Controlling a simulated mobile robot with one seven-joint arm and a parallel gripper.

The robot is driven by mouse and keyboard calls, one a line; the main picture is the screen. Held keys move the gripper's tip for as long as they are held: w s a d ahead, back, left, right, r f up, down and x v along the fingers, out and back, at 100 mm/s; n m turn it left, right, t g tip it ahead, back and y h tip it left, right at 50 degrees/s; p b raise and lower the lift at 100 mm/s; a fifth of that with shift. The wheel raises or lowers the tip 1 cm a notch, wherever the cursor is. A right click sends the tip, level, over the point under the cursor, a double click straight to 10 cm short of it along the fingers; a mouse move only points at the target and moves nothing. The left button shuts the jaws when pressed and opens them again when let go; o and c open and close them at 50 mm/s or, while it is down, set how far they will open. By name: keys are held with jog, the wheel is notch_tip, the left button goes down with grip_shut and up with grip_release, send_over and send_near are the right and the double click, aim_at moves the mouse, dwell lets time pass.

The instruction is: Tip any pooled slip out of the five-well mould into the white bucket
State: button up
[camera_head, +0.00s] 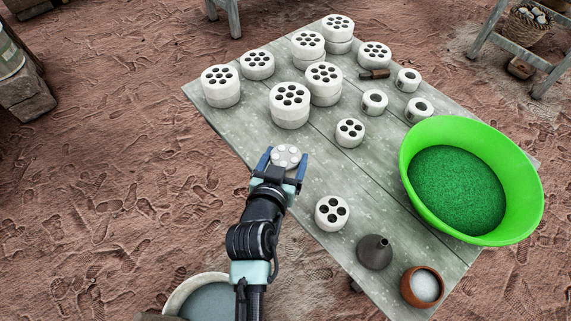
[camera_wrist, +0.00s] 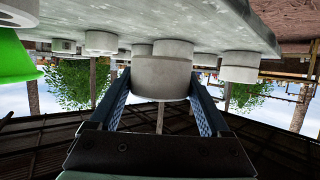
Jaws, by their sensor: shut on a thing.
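My gripper (camera_head: 284,163) is shut on a small round pale mould (camera_head: 286,155), which appears upright over the left part of the table. Its top shows several light spots where the wells are; I cannot count them surely or tell how deep any slip is. In the wrist view, which looks upside down, the mould (camera_wrist: 160,80) sits between the two blue fingers. The white bucket (camera_head: 172,301) stands on the ground at the bottom of the head view, left of the table, holding grey-blue liquid. My arm partly hides it.
The grey plank table (camera_head: 250,105) bears several white multi-hole moulds (camera_head: 289,97) at the back. Another small mould (camera_head: 332,213), a dark funnel-shaped vessel (camera_head: 374,252) and a terracotta pot (camera_head: 421,287) stand nearer. A green basin (camera_head: 530,205) is at right. The ground left is clear.

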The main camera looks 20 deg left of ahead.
aim_at(285, 156)
notch_tip(285, 156, up, 5)
jog(key=shift+r+p, duration=0.1)
jog(key=shift+p, duration=0.5)
jog(key=shift+r+p, duration=2)
jog(key=shift+r, duration=0.3)
